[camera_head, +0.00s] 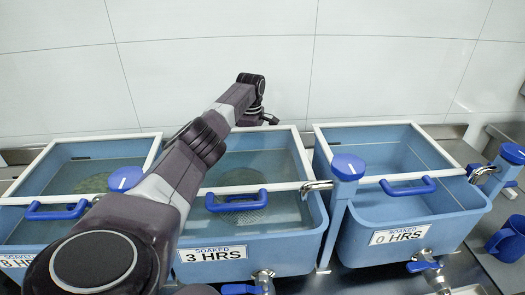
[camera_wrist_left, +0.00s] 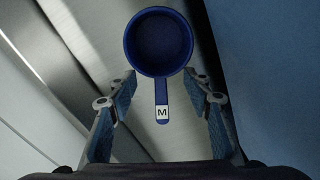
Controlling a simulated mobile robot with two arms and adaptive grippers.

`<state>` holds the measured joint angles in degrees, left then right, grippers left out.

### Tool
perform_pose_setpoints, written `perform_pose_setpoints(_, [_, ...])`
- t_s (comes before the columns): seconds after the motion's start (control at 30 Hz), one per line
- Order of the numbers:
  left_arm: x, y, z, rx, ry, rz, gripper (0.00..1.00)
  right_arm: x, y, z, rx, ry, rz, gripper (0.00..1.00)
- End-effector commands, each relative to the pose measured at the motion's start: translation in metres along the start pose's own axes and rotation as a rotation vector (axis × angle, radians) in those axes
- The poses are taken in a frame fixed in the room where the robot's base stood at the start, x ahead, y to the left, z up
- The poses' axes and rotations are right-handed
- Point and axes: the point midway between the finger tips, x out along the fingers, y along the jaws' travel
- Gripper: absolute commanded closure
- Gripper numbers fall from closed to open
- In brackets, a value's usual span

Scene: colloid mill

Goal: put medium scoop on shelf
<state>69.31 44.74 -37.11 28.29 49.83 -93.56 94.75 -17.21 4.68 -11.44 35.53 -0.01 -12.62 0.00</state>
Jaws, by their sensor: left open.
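The medium scoop (camera_wrist_left: 160,42) shows in the left wrist view as a round dark blue cup. Its short handle, marked "M", points toward my gripper. My left gripper (camera_wrist_left: 160,82) is open, with one finger on each side of the handle in the picture and a gap on both sides. I cannot tell how far the scoop lies beyond the fingertips. In the head view my left arm reaches over the tubs to the gripper (camera_head: 264,113) near the back wall. The scoop is hidden there. No shelf can be made out. My right gripper is out of view.
Blue soaking tubs with white rims stand in a row, including the "3 HRS" tub (camera_head: 250,262) and the "0 HRS" tub (camera_head: 398,258). Blue-topped taps rise between them. A blue jug (camera_head: 508,240) stands at the right edge. A blue surface (camera_wrist_left: 270,80) flanks the gripper.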

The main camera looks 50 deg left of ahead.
Motion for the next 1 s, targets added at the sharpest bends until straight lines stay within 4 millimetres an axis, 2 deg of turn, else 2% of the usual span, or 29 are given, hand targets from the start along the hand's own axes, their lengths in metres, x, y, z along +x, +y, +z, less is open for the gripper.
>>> perform_pose_setpoints(0.1, [0.018, -0.001, 0.0, 0.0, 0.0, -0.002, 0.54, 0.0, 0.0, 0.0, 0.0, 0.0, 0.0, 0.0])
perform_pose_setpoints(0.2, [0.027, -0.001, -0.001, 0.0, 0.0, -0.002, 0.54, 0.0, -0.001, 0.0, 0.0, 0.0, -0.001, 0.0])
perform_pose_setpoints(0.47, [0.029, 0.0, -0.001, 0.001, 0.0, 0.0, 0.54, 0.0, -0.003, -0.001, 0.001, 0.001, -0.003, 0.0])
perform_pose_setpoints(0.87, [0.028, 0.0, -0.001, 0.001, 0.0, 0.0, 0.98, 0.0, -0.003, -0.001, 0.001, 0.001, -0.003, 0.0])
perform_pose_setpoints(1.0, [0.028, 0.0, -0.001, 0.001, 0.0, 0.0, 1.0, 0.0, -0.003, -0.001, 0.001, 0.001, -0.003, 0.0])
